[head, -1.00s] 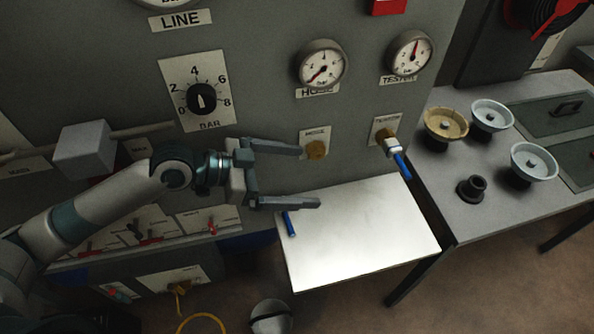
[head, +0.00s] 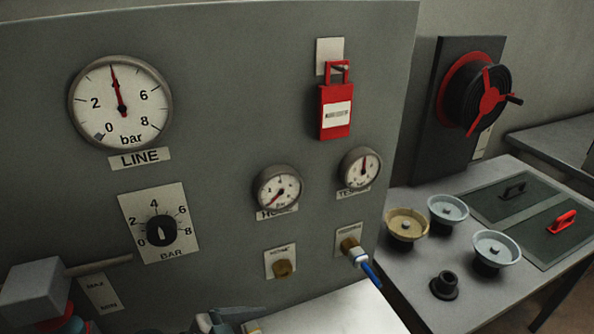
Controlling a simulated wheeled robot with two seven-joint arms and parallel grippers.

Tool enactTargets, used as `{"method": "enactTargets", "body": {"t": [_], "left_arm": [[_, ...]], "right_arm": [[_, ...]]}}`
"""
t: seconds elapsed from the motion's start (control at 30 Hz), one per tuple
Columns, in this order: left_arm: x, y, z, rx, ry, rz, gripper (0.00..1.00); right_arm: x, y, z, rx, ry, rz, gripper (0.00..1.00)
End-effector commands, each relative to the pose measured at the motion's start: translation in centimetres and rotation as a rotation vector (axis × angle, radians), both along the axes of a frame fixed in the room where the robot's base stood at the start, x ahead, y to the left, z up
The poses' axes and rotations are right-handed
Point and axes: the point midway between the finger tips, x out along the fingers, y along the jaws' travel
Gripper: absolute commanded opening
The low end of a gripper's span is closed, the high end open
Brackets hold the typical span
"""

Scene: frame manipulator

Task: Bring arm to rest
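My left gripper (head: 232,318) shows only in part at the bottom edge of the head view, below the panel's HOSE fitting. One grey finger points right; the rest is cut off by the frame, so its opening cannot be judged. Nothing is seen held in the visible part. My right gripper is not in view.
A grey panel holds the LINE gauge (head: 120,103), a BAR knob (head: 160,230), two small gauges and a red lock (head: 336,110). A brass fitting with a blue-handled valve (head: 360,258) sticks out above a white shelf (head: 335,312). A bench with several bowls stands right.

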Motion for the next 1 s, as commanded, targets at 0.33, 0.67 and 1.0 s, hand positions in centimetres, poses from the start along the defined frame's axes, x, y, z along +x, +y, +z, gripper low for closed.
{"method": "enactTargets", "body": {"t": [0.33,0.67,1.0], "left_arm": [[-4.3,4.3,-6.8,0.138,0.167,0.287,1.0],[-11.5,11.4,-12.5,0.313,0.393,0.6,1.0],[-18.8,16.5,-15.2,0.449,0.574,0.813,1.0]], "right_arm": [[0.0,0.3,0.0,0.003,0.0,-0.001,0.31],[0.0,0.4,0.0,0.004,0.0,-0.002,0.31],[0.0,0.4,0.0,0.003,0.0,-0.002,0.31]]}}
